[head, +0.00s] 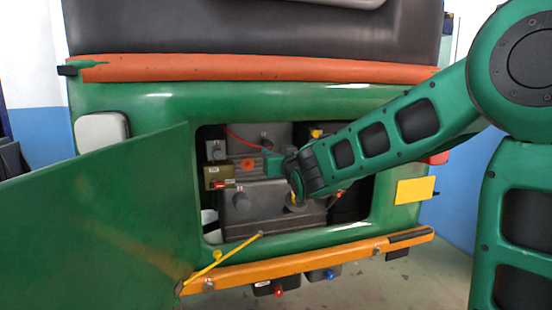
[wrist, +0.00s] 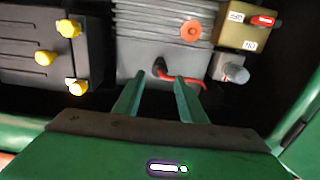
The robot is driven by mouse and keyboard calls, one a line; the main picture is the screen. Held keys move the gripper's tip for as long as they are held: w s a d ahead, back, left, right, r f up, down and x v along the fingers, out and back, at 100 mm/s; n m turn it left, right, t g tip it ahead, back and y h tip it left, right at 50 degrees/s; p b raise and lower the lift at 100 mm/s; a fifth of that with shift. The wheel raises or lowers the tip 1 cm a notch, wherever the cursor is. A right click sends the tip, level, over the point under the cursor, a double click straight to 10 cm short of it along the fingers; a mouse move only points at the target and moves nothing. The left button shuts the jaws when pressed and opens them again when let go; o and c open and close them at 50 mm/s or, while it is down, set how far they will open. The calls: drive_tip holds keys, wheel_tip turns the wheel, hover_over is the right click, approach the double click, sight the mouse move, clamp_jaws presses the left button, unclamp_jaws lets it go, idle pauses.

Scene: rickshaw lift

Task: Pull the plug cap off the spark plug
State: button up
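The plug cap (wrist: 160,68) is a small black piece at the end of a red lead (wrist: 188,80) in the wrist view. It is beside the grey finned engine (wrist: 150,35). My gripper (wrist: 159,80) is open, with a green finger on each side of the cap's line and the tips close to it. I cannot tell whether the fingers touch the cap. The spark plug is not distinct. In the head view the red lead (head: 240,138) runs into the open bay, and my gripper (head: 272,163) reaches inside it; the cap is not clear there.
The bay opening (head: 205,140) is framed by green bodywork, with an open green door (head: 100,215) at left. Inside are a gold switch box (head: 216,178), an orange knob (head: 248,163) and, in the wrist view, a dark block with yellow caps (wrist: 44,57).

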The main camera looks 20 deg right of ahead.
sight(270, 147)
drive_tip(key=shift+w, duration=3.3)
drive_tip(key=c, duration=0.9)
